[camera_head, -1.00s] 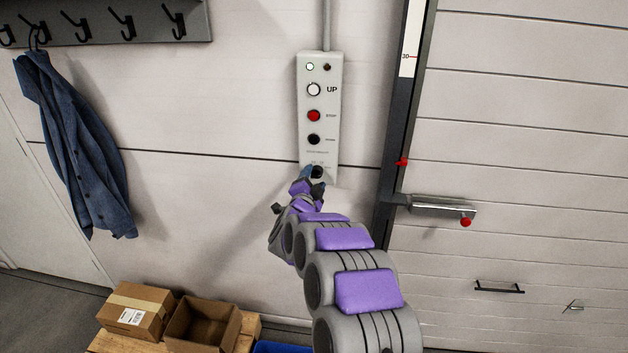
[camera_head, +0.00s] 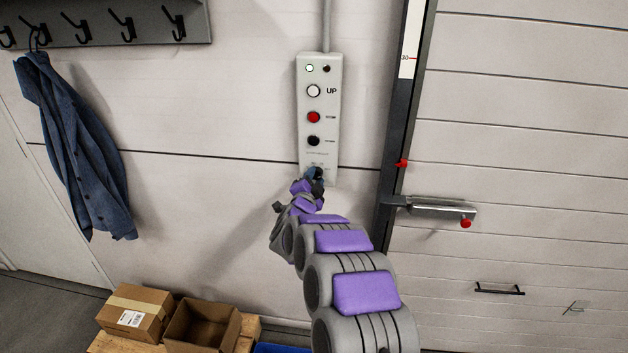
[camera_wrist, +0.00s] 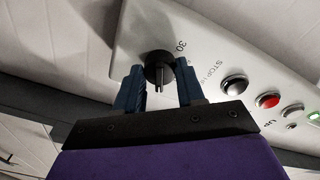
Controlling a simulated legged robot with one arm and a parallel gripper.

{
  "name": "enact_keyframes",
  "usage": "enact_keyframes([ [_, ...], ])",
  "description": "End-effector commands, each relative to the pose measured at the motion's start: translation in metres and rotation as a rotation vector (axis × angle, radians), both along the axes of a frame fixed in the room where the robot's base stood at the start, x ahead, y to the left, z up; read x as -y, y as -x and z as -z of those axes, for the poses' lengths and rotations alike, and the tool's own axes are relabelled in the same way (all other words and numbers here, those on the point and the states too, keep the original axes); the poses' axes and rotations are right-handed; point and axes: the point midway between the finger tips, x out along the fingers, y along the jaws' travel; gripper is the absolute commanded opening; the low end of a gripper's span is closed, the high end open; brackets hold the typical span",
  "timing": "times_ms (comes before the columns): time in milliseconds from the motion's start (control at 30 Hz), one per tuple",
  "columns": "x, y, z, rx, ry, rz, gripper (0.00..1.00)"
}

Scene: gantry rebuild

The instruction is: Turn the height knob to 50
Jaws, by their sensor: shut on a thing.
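The height knob (camera_wrist: 159,67) is black and round, on the end of a grey control panel. In the wrist view my gripper (camera_wrist: 160,80) has one blue finger on each side of it and is shut on it. A printed 30 stands beside the knob; other markings around it are hidden or too small to read. In the head view my gripper (camera_head: 315,180) reaches the bottom of the control panel (camera_head: 305,105) and mostly covers the knob.
Boxes (camera_head: 203,322) are below, a jacket (camera_head: 75,140) left.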

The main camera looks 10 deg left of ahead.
Motion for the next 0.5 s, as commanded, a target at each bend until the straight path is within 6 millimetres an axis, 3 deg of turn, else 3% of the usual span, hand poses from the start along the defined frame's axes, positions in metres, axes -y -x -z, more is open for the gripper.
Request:
enact_keyframes([
  [100, 0.0006, 0.0001, 0.0016, -0.003, 0.0, 0.001, 0.08],
  [500, 0.0013, 0.0001, -0.0003, -0.01, 0.094, 0.001, 0.08],
])
